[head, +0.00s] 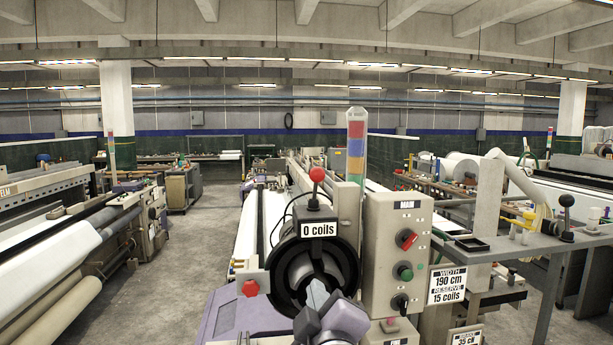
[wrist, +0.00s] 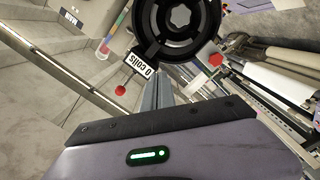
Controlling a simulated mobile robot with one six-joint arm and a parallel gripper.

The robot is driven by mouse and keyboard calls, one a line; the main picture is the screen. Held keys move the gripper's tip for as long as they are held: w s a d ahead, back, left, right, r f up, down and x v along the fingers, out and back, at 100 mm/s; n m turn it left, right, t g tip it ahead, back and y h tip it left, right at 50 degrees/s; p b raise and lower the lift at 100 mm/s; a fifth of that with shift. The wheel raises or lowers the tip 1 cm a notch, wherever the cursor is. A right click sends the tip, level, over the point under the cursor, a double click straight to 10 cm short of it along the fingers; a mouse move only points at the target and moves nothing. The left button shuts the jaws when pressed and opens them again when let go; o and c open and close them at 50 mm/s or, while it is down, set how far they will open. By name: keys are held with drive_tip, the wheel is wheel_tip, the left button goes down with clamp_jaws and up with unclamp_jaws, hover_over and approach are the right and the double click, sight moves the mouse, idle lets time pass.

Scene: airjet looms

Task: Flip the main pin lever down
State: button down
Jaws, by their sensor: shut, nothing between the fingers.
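A lever with a red ball (head: 317,175) stands upright on top of the black round housing (head: 283,270), above a sign reading "0 coils" (head: 319,230). I cannot tell for sure that it is the main pin lever. In the wrist view the red ball (wrist: 120,90) is beside the "0 coils" sign (wrist: 140,62), left of the fingers. My gripper (head: 317,292) is in front of the housing's lower part, below the lever and apart from its ball. In the wrist view its grey fingers (wrist: 164,78) are together with nothing held.
A grey panel (head: 397,255) marked MAIN, with red, green and black controls, stands right of the housing. A red button (head: 250,288) is at its left. A striped signal tower (head: 356,145) rises behind. A grey table (head: 490,243) is at right. Open floor (head: 185,262) lies left.

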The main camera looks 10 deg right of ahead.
sight(318, 178)
wheel_tip(318, 178, up, 10)
drive_tip(key=w+n+t+h+p, duration=0.1)
drive_tip(key=n+t+h+p, duration=0.2)
drive_tip(key=n, duration=0.1)
drive_tip(key=shift+r+n+p, duration=0.25)
drive_tip(key=shift+n+p, duration=0.05)
drive_tip(key=shift+n, duration=0.1)
drive_tip(key=shift+w, duration=0.1)
drive_tip(key=p+x, duration=0.2)
drive_tip(key=x, duration=0.5)
drive_tip(key=p+x, duration=0.2)
drive_tip(key=x, duration=0.5)
drive_tip(key=shift+r, duration=0.25)
drive_tip(key=shift+r, duration=0.1)
